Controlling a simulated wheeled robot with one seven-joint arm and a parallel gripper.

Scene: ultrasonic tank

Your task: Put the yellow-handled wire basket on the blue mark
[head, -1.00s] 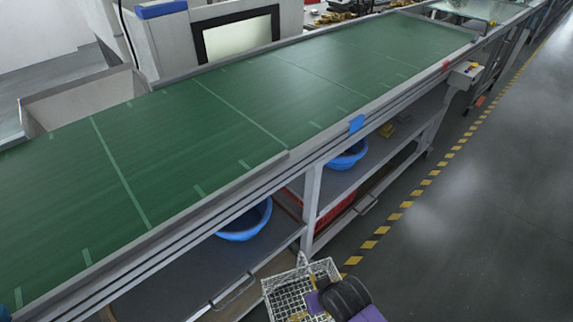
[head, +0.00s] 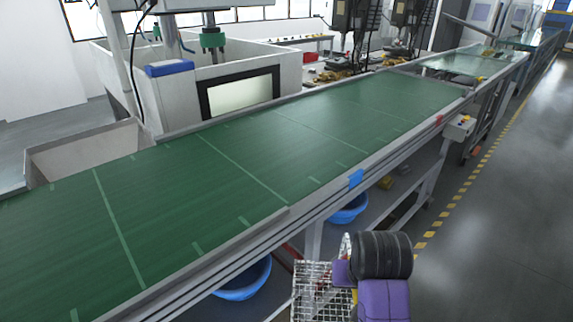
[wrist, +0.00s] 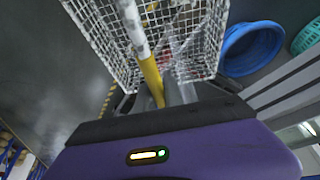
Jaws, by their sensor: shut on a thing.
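The white wire basket (head: 312,290) hangs at the bottom of the head view, in front of the conveyor's near side and lower than its top. My gripper (head: 343,272) is shut on the basket's handle. In the wrist view the handle (wrist: 150,72), part yellow and part white, runs between the fingers of my gripper (wrist: 158,98), and the wire mesh (wrist: 195,38) spreads beyond. The blue mark (head: 356,178) is a small patch on the conveyor's near rail, above and slightly right of the basket in the picture. The basket's lower part is cut off.
The green conveyor (head: 250,165) is bare. Its raised near rail (head: 300,215) lies between the basket and the belt. A blue basin (head: 245,278) and a second blue basin (head: 348,208) sit on the shelf below. Open floor (head: 500,240) lies to the right.

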